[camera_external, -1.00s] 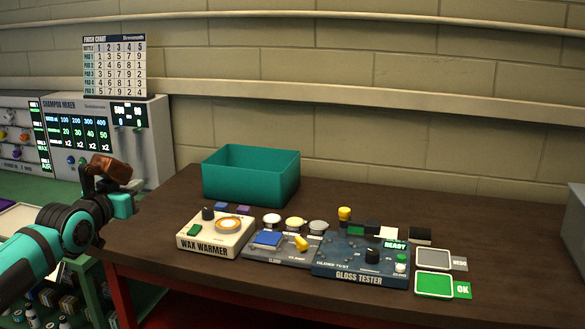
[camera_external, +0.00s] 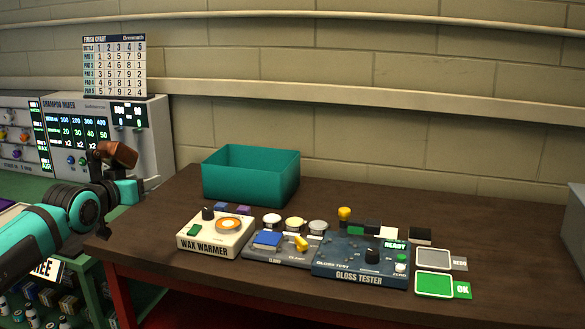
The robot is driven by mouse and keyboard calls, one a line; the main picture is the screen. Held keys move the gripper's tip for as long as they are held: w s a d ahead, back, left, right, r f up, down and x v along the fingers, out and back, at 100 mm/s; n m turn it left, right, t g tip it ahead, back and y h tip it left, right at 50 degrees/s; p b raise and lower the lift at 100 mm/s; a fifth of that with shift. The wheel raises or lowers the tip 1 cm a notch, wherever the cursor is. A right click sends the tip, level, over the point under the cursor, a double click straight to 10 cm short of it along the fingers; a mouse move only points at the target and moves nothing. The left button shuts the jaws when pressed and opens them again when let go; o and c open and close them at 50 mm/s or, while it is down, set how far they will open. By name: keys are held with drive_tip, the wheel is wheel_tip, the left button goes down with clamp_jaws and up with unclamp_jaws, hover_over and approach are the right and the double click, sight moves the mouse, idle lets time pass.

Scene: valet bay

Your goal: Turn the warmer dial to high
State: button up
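The wax warmer (camera_external: 207,251) is a cream box labelled WAX WARMER at the front left of the brown table. Its dial is a small black knob (camera_external: 208,213) at the back left of its top; the setting it points to is too small to read. A round plate (camera_external: 228,225) with an orange glow lies right of the dial, and a green button (camera_external: 194,230) lies in front of it. The end of my arm, with a copper-brown gripper part (camera_external: 117,154), is raised left of the warmer, well apart from it. Its fingers cannot be made out.
A teal open bin (camera_external: 250,180) stands behind the warmer. Right of the warmer are a grey-blue device (camera_external: 282,252) with a yellow lever and the gloss tester (camera_external: 358,280), whose display reads READY. Green OK (camera_external: 434,285) and grey pads (camera_external: 434,259) lie at right. A shampoo mixer (camera_external: 90,128) stands behind my arm.

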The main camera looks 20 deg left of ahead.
drive_tip(key=w+d+r+n+g, duration=0.1)
drive_tip(key=w+d+n+g, duration=0.1)
drive_tip(key=w+n+g, duration=0.6)
drive_tip(key=r+n+g, duration=0.2)
drive_tip(key=n+g, duration=0.2)
drive_tip(key=g, duration=0.4)
hover_over(207, 209)
wheel_tip(207, 209, down, 17)
drive_tip(key=shift+s+d+f, duration=0.1)
drive_tip(key=shift+d+f, duration=0.05)
drive_tip(key=shift+f, duration=0.05)
drive_tip(key=c, duration=1)
